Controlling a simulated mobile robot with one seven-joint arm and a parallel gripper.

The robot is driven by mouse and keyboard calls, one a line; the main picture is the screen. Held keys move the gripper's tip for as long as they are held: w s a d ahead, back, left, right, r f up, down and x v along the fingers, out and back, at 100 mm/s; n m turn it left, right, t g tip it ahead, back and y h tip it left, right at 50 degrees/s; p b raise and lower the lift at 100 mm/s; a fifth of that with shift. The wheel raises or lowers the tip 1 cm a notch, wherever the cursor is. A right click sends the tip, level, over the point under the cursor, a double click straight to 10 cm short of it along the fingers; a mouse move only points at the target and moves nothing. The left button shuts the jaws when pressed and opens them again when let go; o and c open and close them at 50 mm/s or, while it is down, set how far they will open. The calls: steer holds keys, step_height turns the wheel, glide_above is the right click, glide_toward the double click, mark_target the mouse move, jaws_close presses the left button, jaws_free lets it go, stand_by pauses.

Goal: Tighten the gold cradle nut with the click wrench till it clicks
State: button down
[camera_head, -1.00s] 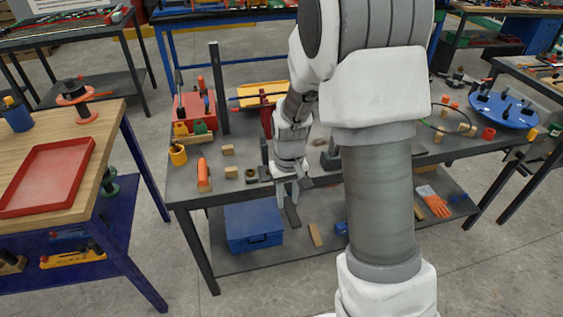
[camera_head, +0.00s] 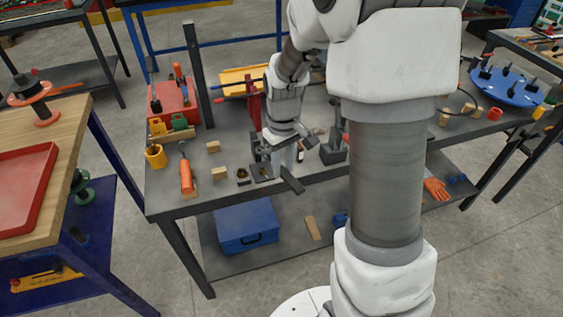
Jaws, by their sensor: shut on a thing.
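My gripper (camera_head: 284,166) is over the front edge of the grey workbench, left of centre. It is shut on a dark bar-like tool (camera_head: 292,182), which looks like the click wrench. The bar slants down to the right, past the front edge. Just left of the gripper, a small dark block (camera_head: 243,177) on the bench has a gold-brown spot on top; I cannot tell surely whether that is the gold cradle nut. My gripper and arm hide part of the bench behind them, and the jaws are small in view.
A dark post (camera_head: 198,75) and a red stand (camera_head: 254,103) rise behind. A blue box (camera_head: 247,228) sits on the shelf below.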

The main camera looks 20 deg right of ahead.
steer(key=shift+f+b, duration=2.05)
steer(key=shift+f, duration=0.85)
steer(key=shift+f+b, duration=0.7)
steer(key=shift+f, duration=0.45)
steer(key=a+m+p, duration=0.1)
steer(key=a+m, duration=0.5)
steer(key=shift+m, duration=0.4)
steer(key=shift+d, duration=0.25)
steer(key=shift+r, duration=0.1)
